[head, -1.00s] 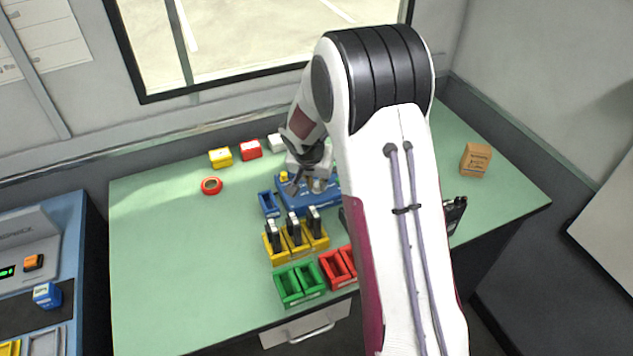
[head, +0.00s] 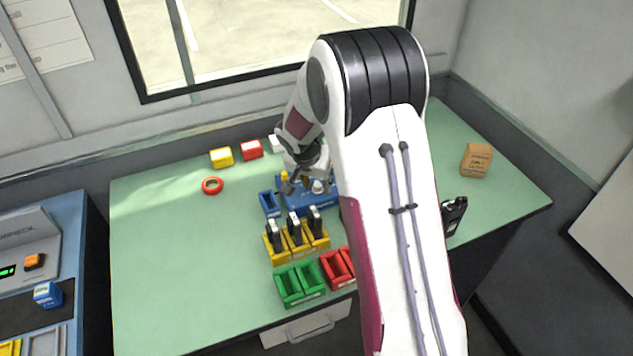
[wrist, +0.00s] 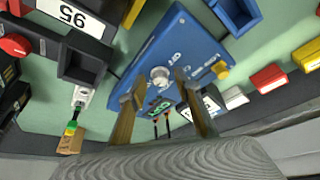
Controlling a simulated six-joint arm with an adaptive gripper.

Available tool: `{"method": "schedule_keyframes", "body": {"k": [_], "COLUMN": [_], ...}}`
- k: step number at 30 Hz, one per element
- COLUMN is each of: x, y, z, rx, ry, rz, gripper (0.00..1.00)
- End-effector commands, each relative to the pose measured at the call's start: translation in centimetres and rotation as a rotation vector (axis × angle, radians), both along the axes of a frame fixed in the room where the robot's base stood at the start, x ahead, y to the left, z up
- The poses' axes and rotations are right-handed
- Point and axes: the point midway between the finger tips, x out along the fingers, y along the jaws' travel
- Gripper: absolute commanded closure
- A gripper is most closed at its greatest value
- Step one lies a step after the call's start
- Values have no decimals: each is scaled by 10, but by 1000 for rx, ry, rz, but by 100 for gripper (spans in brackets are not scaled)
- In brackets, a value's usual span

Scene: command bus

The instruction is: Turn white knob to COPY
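The blue control box (head: 312,207) stands on the green table beyond the yellow bins, partly hidden by my arm. Its white knob (head: 318,187) shows near my gripper (head: 303,186), and a yellow knob (head: 284,176) is at its left. In the wrist view the white knob (wrist: 159,75) lies between the tips of my open gripper (wrist: 159,86). The tips seem just apart from it; their height above the box is hard to tell. The yellow knob (wrist: 221,71) is to the right. The COPY mark is not legible.
A blue bin (head: 269,204), yellow bins (head: 275,252), green bins (head: 290,290) and red bins (head: 335,270) stand nearby. The table's left part is clear.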

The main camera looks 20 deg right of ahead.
Motion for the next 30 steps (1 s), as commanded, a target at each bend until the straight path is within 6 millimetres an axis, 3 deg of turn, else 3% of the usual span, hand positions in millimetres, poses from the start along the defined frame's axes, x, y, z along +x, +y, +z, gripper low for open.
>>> {"method": "schedule_keyframes", "body": {"k": [17,30], "x": [-2,-16], "y": [2,15], "z": [12,57], "rx": [-1,0], "ry": [-4,-5], "rz": [1,0], "gripper": [68,68]}}
